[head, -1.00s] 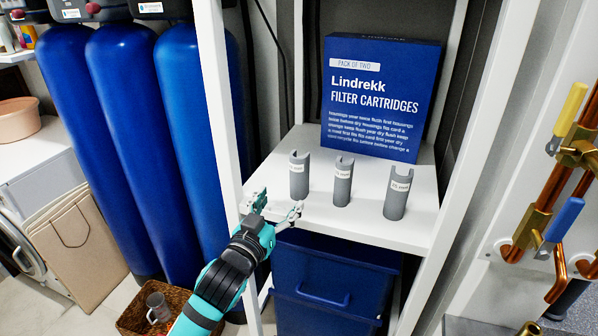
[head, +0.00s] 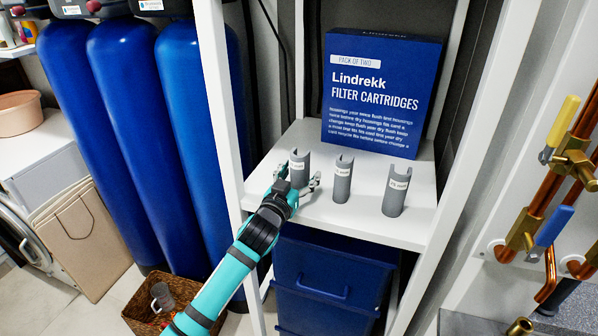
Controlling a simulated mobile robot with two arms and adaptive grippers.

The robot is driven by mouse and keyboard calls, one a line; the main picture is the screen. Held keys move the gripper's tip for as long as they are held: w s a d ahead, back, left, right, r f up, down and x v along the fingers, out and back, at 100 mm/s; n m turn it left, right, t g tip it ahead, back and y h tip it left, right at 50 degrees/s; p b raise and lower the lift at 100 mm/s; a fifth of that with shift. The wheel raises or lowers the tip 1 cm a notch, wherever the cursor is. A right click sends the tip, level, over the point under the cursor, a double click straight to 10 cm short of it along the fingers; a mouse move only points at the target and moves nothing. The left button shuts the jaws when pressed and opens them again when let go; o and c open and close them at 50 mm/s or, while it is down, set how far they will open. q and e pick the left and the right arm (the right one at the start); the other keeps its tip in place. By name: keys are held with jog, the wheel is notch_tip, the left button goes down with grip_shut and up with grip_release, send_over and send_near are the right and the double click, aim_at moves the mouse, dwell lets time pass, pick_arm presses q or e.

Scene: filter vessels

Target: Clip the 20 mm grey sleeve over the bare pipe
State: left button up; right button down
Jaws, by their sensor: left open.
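Three grey split sleeves stand upright in a row on the white shelf: a left one (head: 299,160), a middle one (head: 343,178) and a right one (head: 396,192). Each has a small white label, too small to read surely, so I cannot tell which is the 20 mm one. My left gripper (head: 298,180) is open at the left sleeve, with a fingertip on either side of its lower part in the picture. I cannot tell whether it touches. Copper pipes (head: 583,125) run at the right edge; which stretch is the bare pipe is unclear. My right gripper is not in view.
A blue filter cartridge box (head: 380,95) stands behind the sleeves on the white shelf (head: 425,215). White posts (head: 222,110) frame the shelf. Blue bins (head: 325,280) sit below. Valves with yellow (head: 566,122) and blue (head: 554,226) levers stick out at right.

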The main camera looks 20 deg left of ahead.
pick_arm(q)
jog(key=shift+c, duration=0.4)
jog(key=c, duration=0.9)
jog(key=shift+c, duration=0.3)
jog(key=shift+r, duration=0.15)
